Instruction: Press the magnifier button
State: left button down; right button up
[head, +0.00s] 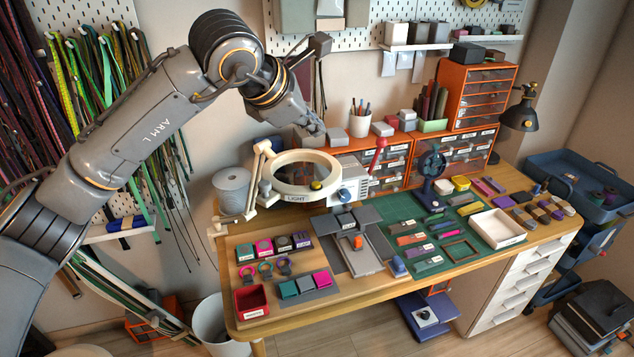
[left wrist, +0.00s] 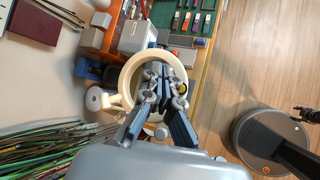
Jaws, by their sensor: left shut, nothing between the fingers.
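The magnifier lamp (head: 275,187) has a cream ring around a round lens, a "LIGHT" label on its front rim and a jointed cream arm at the left. A small yellow-green round piece (head: 316,185) shows at the ring's front right; I cannot tell whether it is the button or something seen through the lens. My left gripper (head: 317,128) is above and behind the ring, partly hidden by its own wrist. In the left wrist view, the shut, empty fingers (left wrist: 164,72) overlap the cream ring (left wrist: 128,78). Contact cannot be told. My right gripper is out of view.
A grey spool (head: 231,187) stands left of the lamp. Orange drawer units (head: 462,150) line the back. A green mat (head: 398,213) and small trays cover much of the table.

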aim_at(313, 185)
pick_arm(q)
notch_tip(313, 185, down, 8)
jog(key=b, duration=0.4)
jog(key=shift+w+f+b, duration=0.1)
jog(key=shift+f+b, duration=0.3)
jog(key=shift+b, duration=0.05)
dwell(0.9)
jog(key=shift+f, duration=0.1)
jog(key=shift+f+b, duration=0.3)
jog(key=shift+b, duration=0.35)
jog(key=shift+f+b, duration=0.45)
jog(key=shift+b, duration=0.1)
dwell(0.5)
jog(key=shift+r, duration=0.15)
jog(key=shift+r+p, duration=0.3)
jog(key=shift+r, duration=0.45)
